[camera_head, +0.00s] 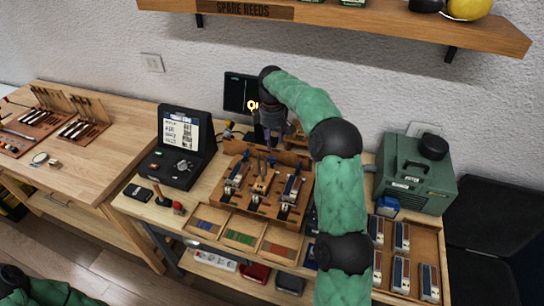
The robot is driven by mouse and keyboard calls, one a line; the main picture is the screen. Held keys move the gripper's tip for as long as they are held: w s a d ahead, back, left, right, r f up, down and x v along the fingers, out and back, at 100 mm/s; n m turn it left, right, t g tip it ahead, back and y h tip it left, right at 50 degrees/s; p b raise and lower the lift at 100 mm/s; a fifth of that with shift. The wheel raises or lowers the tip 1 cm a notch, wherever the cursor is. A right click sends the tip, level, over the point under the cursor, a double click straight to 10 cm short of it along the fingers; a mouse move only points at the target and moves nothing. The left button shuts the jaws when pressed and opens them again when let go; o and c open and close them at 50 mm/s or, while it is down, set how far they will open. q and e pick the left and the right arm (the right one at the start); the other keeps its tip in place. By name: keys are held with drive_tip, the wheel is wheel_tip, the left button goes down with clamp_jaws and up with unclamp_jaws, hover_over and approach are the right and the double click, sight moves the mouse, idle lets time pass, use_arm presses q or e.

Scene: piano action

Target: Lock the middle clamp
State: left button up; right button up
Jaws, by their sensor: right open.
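A wooden fixture board (256,212) stands in the middle of the bench, with a row of metal clamps on it. The middle clamp (261,184) sits between a left clamp (235,178) and a right clamp (292,187). A dark upright part stands near the middle clamp; whether it is the clamp's lever is too small to tell. My right gripper (270,141) points down above the back of the board, open, behind the middle clamp and apart from it. My left arm shows only at the bottom left corner; its gripper is not visible.
A black case with a screen (180,150) stands left of the board. A green machine (416,172) stands at the right, behind a wooden tray (432,240) of small blocks. Shallow bins (243,232) lie in front. A shelf (340,17) hangs above.

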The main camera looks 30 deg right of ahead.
sight(272, 158)
wheel_tip(272, 158, down, 9)
drive_tip(key=shift+r+b, duration=0.2)
drive_tip(key=shift+b, duration=0.95)
drive_tip(key=shift+c, duration=0.2)
clamp_jaws()
drive_tip(key=shift+o, duration=0.2)
unclamp_jaws()
drive_tip(key=shift+r, duration=0.1)
wheel_tip(272, 158, up, 12)
